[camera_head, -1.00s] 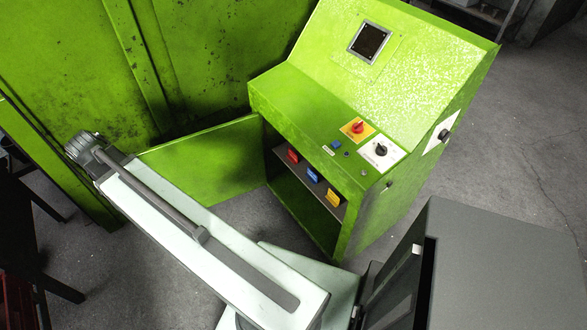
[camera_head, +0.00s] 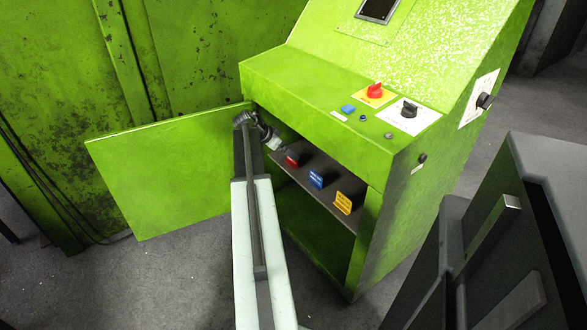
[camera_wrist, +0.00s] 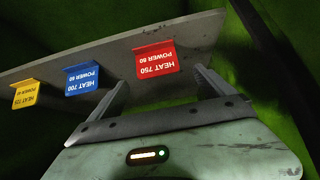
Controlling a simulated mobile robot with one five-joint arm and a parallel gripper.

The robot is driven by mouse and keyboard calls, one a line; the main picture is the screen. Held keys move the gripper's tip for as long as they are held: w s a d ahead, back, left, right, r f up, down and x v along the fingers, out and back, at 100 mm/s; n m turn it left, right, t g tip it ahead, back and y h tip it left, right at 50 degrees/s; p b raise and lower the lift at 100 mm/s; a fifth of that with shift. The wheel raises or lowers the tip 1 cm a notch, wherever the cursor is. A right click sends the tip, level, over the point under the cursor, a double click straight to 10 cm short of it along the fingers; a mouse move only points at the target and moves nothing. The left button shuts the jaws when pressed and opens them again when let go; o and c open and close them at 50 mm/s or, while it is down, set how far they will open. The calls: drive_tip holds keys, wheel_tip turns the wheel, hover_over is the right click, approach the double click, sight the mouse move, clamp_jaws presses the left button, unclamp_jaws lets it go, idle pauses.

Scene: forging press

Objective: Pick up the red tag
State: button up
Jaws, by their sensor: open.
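The fingers are open and hold nothing. Whether they touch the tag cannot be told. In the head view my gripper (camera_head: 270,138) is at the cabinet opening, just left of and above the red tag.
The open cabinet door (camera_head: 170,170) stands close on the left. The green console (camera_head: 330,110) with knobs overhangs the shelf.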

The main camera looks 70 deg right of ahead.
drive_tip(key=shift+b+x, duration=0.85)
drive_tip(key=shift+x, duration=0.15)
drive_tip(key=shift+s+d+f, duration=0.1)
drive_tip(key=shift+d+f, duration=0.05)
drive_tip(key=shift+f, duration=0.1)
drive_tip(key=b+x, duration=0.4)
drive_tip(key=x, duration=0.1)
drive_tip(key=shift+s, duration=0.2)
drive_tip(key=shift+r, duration=0.1)
drive_tip(key=c, duration=1.4)
drive_tip(key=shift+r, duration=0.1)
